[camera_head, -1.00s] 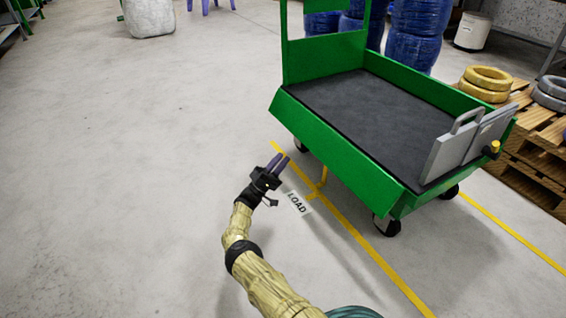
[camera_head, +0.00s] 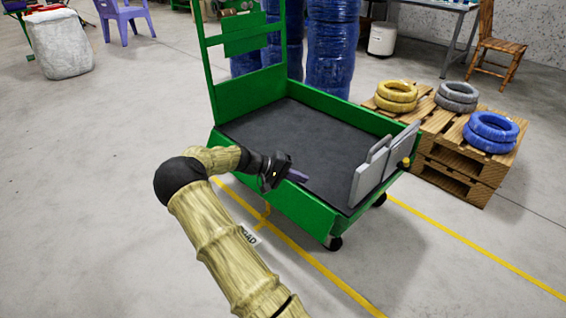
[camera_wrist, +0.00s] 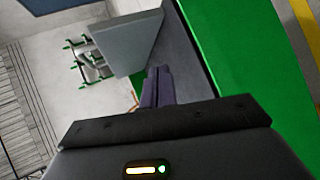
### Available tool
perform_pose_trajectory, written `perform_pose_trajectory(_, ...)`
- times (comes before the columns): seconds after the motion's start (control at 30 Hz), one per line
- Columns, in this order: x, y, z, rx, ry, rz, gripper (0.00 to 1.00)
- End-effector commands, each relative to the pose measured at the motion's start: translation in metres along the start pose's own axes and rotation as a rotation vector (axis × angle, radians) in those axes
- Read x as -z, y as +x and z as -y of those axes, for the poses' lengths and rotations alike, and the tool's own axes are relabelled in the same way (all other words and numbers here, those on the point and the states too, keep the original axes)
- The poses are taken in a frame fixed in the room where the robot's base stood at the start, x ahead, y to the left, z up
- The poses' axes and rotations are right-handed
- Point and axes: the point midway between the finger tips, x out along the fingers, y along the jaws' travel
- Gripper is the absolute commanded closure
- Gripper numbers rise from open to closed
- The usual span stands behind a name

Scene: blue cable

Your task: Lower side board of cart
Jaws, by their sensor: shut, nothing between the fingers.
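The green cart (camera_head: 247,97) has a dark flat bed (camera_head: 300,135). Its near side board (camera_head: 300,208) is a green panel hanging along the bed's near edge, with its top at about bed level; it also shows in the wrist view (camera_wrist: 235,60). My gripper (camera_head: 303,178) is shut and empty, its purple fingers at the cart's near edge, overlapping the board's top in the head view. In the wrist view the fingertips (camera_wrist: 158,73) appear beside the board, against the dark bed; contact cannot be told. My gripper hides part of the board's left half.
Grey plates (camera_head: 372,175) stand at the bed's right end, near a yellow knob (camera_head: 405,162). Blue wrapped rolls (camera_head: 333,45) stand behind the cart. A pallet stack (camera_head: 455,165) with cable coils (camera_head: 491,130) is at right.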

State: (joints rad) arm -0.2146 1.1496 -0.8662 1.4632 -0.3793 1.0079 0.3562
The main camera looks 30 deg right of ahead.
Motion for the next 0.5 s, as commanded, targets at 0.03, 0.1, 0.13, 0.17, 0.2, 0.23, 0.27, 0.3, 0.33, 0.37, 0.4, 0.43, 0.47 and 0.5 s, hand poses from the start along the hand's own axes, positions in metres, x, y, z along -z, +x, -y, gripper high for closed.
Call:
perform_pose_trajectory(0.03,-0.014,-0.009,-0.012,0.087,-0.008,0.008,1.0)
perform_pose_trajectory(0.1,-0.03,-0.016,-0.013,0.196,-0.025,0.011,1.0)
perform_pose_trajectory(0.13,-0.038,-0.02,-0.014,0.242,-0.032,0.011,1.0)
perform_pose_trajectory(0.17,-0.045,-0.024,-0.015,0.287,-0.039,0.009,1.0)
perform_pose_trajectory(0.2,-0.055,-0.031,-0.017,0.346,-0.046,0.004,1.0)
perform_pose_trajectory(0.23,-0.062,-0.037,-0.018,0.39,-0.053,0.0,1.0)
perform_pose_trajectory(0.27,-0.069,-0.044,-0.019,0.432,-0.061,-0.007,1.0)
perform_pose_trajectory(0.3,-0.08,-0.055,-0.02,0.488,-0.07,-0.018,1.0)
perform_pose_trajectory(0.33,-0.087,-0.064,-0.021,0.528,-0.079,-0.029,1.0)
perform_pose_trajectory(0.37,-0.095,-0.073,-0.023,0.568,-0.087,-0.04,1.0)
perform_pose_trajectory(0.4,-0.106,-0.085,-0.025,0.619,-0.097,-0.055,1.0)
perform_pose_trajectory(0.43,-0.114,-0.095,-0.027,0.655,-0.107,-0.07,1.0)
perform_pose_trajectory(0.47,-0.122,-0.105,-0.03,0.691,-0.115,-0.085,1.0)
perform_pose_trajectory(0.5,-0.134,-0.12,-0.033,0.738,-0.126,-0.107,1.0)
